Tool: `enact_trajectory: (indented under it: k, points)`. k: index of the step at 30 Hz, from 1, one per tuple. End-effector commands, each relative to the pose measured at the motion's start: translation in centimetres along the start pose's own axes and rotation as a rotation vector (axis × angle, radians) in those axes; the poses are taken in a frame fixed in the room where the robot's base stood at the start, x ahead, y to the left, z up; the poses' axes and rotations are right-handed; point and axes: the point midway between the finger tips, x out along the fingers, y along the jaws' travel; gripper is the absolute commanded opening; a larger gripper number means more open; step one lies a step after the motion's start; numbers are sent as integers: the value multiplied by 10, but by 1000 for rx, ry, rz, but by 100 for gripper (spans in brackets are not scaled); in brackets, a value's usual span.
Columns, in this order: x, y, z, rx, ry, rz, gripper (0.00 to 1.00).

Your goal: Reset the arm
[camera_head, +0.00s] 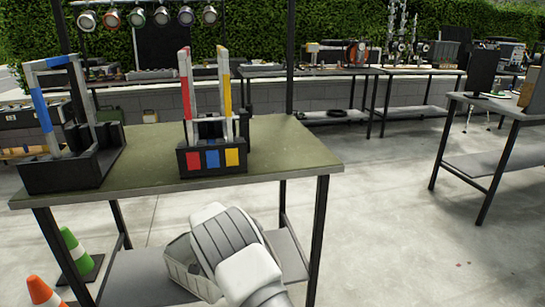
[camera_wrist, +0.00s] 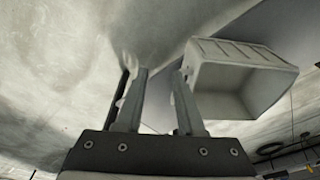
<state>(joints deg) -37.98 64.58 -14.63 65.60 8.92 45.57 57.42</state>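My gripper (camera_wrist: 159,74) shows in the wrist view with its two fingers apart and nothing between them. A pale grey open bin (camera_wrist: 236,76) is just right of the fingers in that view; I cannot tell how far beyond them it is. In the head view my white arm (camera_head: 240,248) is low in front of the table, and its gripper end is not clearly visible there. A grey bin (camera_head: 187,268) shows low beside the arm, partly hidden by it.
The green-topped table (camera_head: 285,150) carries a black holder with red and yellow bars (camera_head: 211,158) and a dark tray with a blue-and-grey frame (camera_head: 62,172). Cones (camera_head: 42,292) stand at lower left. Another table (camera_head: 505,108) is at right. The floor (camera_head: 400,240) between is clear.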

Motion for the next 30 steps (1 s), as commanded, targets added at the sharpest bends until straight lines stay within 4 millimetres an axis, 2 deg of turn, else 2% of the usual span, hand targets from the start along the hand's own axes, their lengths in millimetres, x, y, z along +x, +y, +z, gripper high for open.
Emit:
enact_trajectory:
  k: [1,8,15,23,30]
  points:
    - [-19,6,-10,1,-3,-10,37]
    - [-104,42,-45,-28,-7,-61,37]
    - [-193,100,-67,-79,3,-117,37]
    - [-274,173,-67,-155,37,-171,37]
    - [-331,244,-47,-238,89,-205,37]
